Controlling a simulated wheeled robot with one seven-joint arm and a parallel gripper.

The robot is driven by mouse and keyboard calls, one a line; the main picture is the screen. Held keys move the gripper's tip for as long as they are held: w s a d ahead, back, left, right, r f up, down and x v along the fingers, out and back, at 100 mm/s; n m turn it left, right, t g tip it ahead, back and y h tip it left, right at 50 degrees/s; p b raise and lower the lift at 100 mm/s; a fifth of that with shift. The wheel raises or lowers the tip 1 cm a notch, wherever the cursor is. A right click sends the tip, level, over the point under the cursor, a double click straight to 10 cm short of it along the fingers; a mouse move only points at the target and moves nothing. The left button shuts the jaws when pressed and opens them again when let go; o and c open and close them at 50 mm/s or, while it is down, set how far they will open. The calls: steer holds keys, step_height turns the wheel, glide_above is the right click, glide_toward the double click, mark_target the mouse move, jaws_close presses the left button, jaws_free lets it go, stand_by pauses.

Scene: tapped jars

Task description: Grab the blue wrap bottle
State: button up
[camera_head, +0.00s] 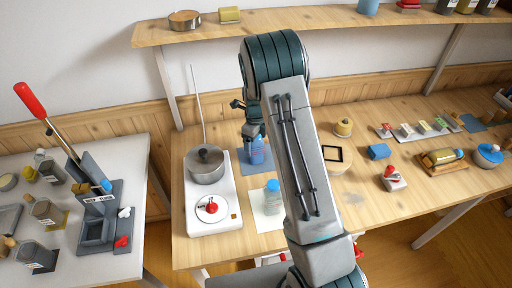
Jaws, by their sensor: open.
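A blue-wrapped bottle (257,155) stands on a blue mat (243,168) beside the pot, partly covered by my gripper. My gripper (254,138) is open and points down at the top of this bottle. Whether its fingers are around the bottle or just above it, I cannot tell.
A pot (206,170) sits on a white cooker (220,225) left of the gripper. My arm covers the table's middle. A shelf (340,22) runs above; a grey press (97,220) stands on the left table.

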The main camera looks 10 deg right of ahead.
steer(key=c, duration=1.3)
steer(key=shift+o, duration=0.2)
steer(key=shift+r, duration=0.1)
